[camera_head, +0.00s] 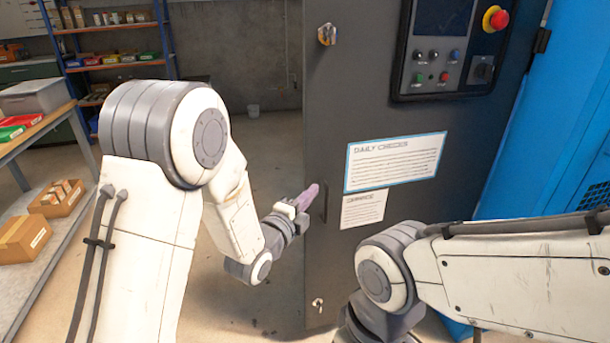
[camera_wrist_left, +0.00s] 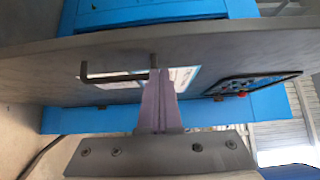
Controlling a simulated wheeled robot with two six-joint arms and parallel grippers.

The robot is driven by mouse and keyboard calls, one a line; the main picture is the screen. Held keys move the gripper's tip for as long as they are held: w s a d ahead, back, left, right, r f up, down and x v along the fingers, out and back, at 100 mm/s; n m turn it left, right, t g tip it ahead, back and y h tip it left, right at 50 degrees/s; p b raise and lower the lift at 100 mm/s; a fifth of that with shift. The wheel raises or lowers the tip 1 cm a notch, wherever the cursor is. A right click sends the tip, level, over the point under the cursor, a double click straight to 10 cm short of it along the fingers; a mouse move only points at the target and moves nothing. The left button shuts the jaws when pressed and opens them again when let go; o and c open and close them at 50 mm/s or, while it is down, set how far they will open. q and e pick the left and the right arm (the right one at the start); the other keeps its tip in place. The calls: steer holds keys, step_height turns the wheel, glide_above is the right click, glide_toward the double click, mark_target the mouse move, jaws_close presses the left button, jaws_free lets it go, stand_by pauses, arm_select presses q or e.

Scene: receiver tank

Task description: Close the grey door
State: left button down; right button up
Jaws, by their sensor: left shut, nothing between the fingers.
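The grey door (camera_head: 400,240) is a tall dark panel filling the middle of the head view, with its free edge at the left. In the left wrist view the door (camera_wrist_left: 60,62) shows at a steep slant, with blue cabinet parts on both sides. Its dark bar handle (camera_head: 325,201) is near the free edge; it also shows in the left wrist view (camera_wrist_left: 112,78). My left gripper (camera_head: 308,197) has purple fingers, shut and empty, beside the handle; the fingertips (camera_wrist_left: 160,75) overlap one handle end in view. I cannot tell whether they touch. My right gripper is out of view.
The blue cabinet (camera_head: 560,130) stands at the right behind the door. A control panel (camera_head: 445,70) with a red knob and two paper notices are on the door. A bench (camera_head: 45,125), boxes and a shelf are at the left. Floor left of the door is open.

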mark_target(312, 178)
arm_select(q)
steer(key=shift+w+a+p, duration=0.2)
steer(key=shift+w+a, duration=0.2)
steer(key=shift+w, duration=0.4)
steer(key=shift+w+a+p, duration=0.2)
steer(key=shift+w+a, duration=0.15)
steer(key=shift+w, duration=0.45)
steer(key=shift+w+a, duration=0.1)
